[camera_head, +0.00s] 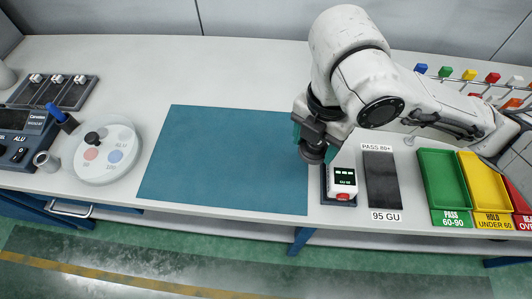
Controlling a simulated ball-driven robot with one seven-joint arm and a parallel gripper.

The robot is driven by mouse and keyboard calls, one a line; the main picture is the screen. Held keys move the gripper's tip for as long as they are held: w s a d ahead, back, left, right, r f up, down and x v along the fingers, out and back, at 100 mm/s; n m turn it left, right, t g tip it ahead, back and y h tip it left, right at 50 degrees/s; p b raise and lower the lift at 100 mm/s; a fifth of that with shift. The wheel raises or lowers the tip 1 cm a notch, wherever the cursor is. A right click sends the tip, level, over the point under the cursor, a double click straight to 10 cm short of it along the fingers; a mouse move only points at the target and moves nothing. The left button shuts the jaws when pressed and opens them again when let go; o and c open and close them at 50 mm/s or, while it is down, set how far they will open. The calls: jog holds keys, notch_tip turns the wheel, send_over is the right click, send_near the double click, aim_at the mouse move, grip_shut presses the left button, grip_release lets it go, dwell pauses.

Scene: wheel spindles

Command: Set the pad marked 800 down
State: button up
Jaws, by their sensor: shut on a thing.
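My gripper (308,132) is above the right edge of the teal mat (215,165), shut on a dark, round-ended piece (313,153). This appears to be the pad. No 800 marking is readable on it, and the fingers and wrist hide much of it. The held piece looks raised, though its exact height above the bench cannot be told. A round pale holder (106,172) at the left has several coloured round spots with small lettering. A black knob (92,138) stands on one part of it.
A small meter (343,181) and a dark strip labelled 95 GU (382,182) lie just right of my gripper. Green (442,180) and yellow (485,188) trays stand further right. A control box (22,135) is at far left. The mat is clear.

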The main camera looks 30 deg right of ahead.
jog(key=shift+w+a+f+b, duration=0.3)
jog(key=shift+w+f+b, duration=0.2)
jog(key=shift+b, duration=0.65)
jog(key=w+a+f, duration=0.1)
jog(key=w+a, duration=0.1)
jog(key=w, duration=0.2)
send_over(268, 156)
jog(key=f, duration=0.5)
jog(key=shift+s+d+f, duration=0.1)
jog(key=shift+s+f, duration=0.15)
jog(key=shift+f, duration=0.1)
jog(key=shift+w+f, duration=0.15)
jog(key=shift+f, duration=0.1)
jog(key=shift+w+f, duration=0.1)
jog(key=shift+f, duration=1.5)
jog(key=shift+f+b, duration=0.2)
jog(key=shift+b, duration=0.1)
jog(key=o, duration=1)
